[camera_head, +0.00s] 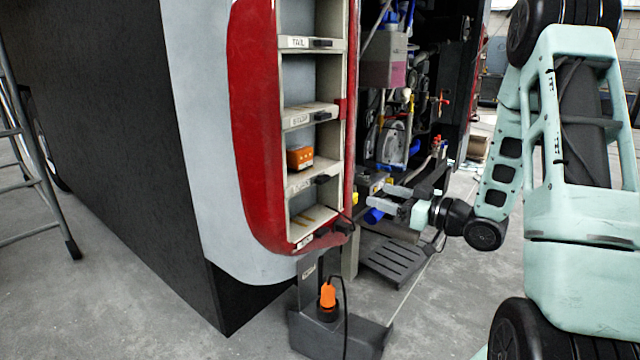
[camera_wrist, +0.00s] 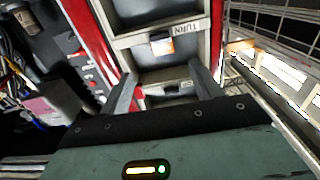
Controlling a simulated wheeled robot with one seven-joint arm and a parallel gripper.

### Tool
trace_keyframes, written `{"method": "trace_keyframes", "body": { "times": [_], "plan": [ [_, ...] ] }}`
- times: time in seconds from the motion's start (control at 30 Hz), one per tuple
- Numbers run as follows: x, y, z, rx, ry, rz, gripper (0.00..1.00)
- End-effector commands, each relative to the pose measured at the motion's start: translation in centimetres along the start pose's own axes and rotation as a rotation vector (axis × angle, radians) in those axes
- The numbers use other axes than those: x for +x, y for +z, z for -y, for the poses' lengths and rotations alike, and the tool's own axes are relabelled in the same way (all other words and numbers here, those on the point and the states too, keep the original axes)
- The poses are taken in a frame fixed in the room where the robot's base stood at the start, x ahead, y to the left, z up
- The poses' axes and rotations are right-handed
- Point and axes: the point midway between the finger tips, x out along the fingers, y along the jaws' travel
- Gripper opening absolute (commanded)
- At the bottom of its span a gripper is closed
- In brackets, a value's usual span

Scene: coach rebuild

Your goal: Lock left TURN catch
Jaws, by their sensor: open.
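The left lamp housing is a red panel (camera_head: 250,130) with a pale frame of stacked bays. The TURN catch (camera_head: 325,180) is a small dark block at the right end of the shelf below the bay with the orange lamp (camera_head: 300,157). In the wrist view the TURN label (camera_wrist: 183,29) appears upside down, with the orange and white lamp (camera_wrist: 161,45) close by. The catch's exact setting is too small to tell. My gripper (camera_head: 376,192) is open and empty, right of the housing and apart from it. Its fingers (camera_wrist: 163,85) frame the shelves in the wrist view.
An open engine bay (camera_head: 405,100) with hoses lies behind my gripper. A grey stand (camera_head: 335,335) with an orange corded lamp (camera_head: 327,296) is below the housing. A slatted step (camera_head: 395,262) is below my gripper. A ladder (camera_head: 35,180) stands far left.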

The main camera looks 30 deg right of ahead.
Motion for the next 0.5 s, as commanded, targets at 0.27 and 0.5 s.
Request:
{"method": "trace_keyframes", "body": {
  "times": [0.27, 0.5],
  "plan": [
    [5.6, -0.1, 0.2, 0.000, -0.005, 0.000, 0.64],
    [10.6, -0.1, 0.2, 0.001, -0.004, 0.000, 0.64]
  ]
}}
